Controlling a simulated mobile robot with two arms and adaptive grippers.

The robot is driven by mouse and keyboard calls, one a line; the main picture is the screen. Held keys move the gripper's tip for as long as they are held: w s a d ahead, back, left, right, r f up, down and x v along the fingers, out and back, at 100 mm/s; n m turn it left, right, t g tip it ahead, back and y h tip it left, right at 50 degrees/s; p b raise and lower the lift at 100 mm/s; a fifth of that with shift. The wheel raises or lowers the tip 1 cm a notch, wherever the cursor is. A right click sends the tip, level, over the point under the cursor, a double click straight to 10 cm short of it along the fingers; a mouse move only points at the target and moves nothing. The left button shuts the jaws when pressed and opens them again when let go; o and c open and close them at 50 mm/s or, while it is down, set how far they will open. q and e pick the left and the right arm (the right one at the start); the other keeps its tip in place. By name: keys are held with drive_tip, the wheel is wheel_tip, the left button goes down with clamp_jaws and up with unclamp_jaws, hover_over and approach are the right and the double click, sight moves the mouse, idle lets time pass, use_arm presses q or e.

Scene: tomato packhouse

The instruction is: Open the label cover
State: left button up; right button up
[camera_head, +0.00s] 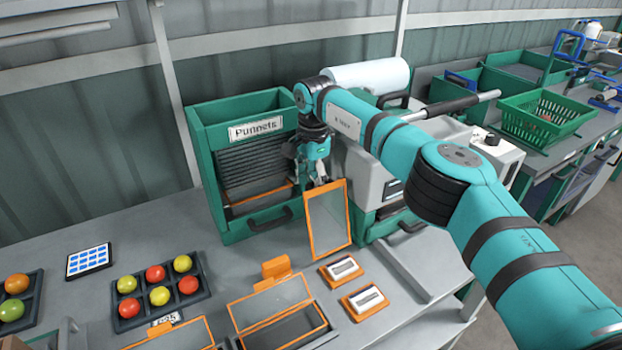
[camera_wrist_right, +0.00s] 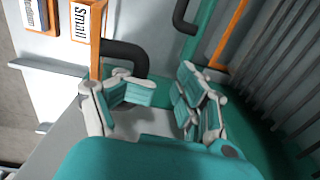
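An orange-framed clear panel (camera_head: 327,218), which may be the label cover, stands steeply tilted in front of the green punnet rack and the grey machine. My right gripper (camera_head: 318,180) points down at its top edge; whether they touch I cannot tell. In the right wrist view my right gripper (camera_wrist_right: 160,105) has its two fingers apart, with no object visible between them. My left gripper does not show.
The green "Punnets" rack (camera_head: 208,190) and grey machine (camera_head: 365,178) stand behind. Two orange label plates (camera_head: 342,268) (camera_head: 365,301) lie beside the covers. A tomato tray (camera_head: 145,297) and blue-and-white tablet (camera_head: 89,261) are left. Wrist view shows a "Small" label (camera_wrist_right: 88,22).

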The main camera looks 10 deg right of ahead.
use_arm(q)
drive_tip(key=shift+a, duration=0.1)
use_arm(e)
wheel_tip(320, 180, up, 12)
drive_tip(key=shift+s+d, duration=0.15)
drive_tip(key=shift+s, duration=0.2)
idle(0.4)
